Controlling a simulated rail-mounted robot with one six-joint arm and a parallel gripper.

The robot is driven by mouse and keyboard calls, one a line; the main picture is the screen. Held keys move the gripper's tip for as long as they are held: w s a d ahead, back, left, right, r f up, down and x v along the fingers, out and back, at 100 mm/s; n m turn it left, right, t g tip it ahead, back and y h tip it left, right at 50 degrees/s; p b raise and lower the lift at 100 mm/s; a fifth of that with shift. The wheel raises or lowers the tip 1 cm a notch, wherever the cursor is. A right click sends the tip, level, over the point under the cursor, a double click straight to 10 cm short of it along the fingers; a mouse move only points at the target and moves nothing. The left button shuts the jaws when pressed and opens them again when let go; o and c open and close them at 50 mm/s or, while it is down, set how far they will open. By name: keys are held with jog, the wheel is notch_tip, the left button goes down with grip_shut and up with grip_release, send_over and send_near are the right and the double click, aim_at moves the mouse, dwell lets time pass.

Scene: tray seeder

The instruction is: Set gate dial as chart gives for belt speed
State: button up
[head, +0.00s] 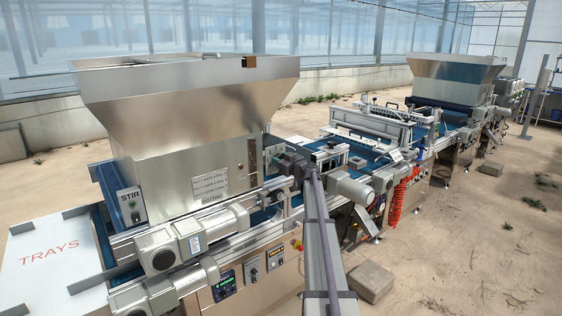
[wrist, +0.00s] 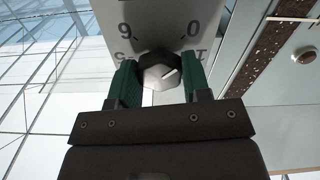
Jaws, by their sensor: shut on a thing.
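In the wrist view a dark hexagonal knob (wrist: 159,75) sits on a pale scale plate (wrist: 160,20) with numerals upside down. 0 and 1 are right of the knob, 6 and 5 left; the knob hides part of the scale. In the head view my gripper (head: 291,166) is at the hopper's right side and the knob cannot be made out. A pale chart plate (head: 211,183) is on the hopper front; its print is too small to read.
The steel hopper (head: 185,95) stands left of my gripper. Below are motors (head: 190,236), a lit display panel (head: 225,286) and a switch panel (head: 252,271). A STIR switch box (head: 131,205) is at left. Another motor (head: 350,188) is close on the right.

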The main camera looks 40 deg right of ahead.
jog(key=shift+m, duration=17.6)
jog(key=o, duration=0.9)
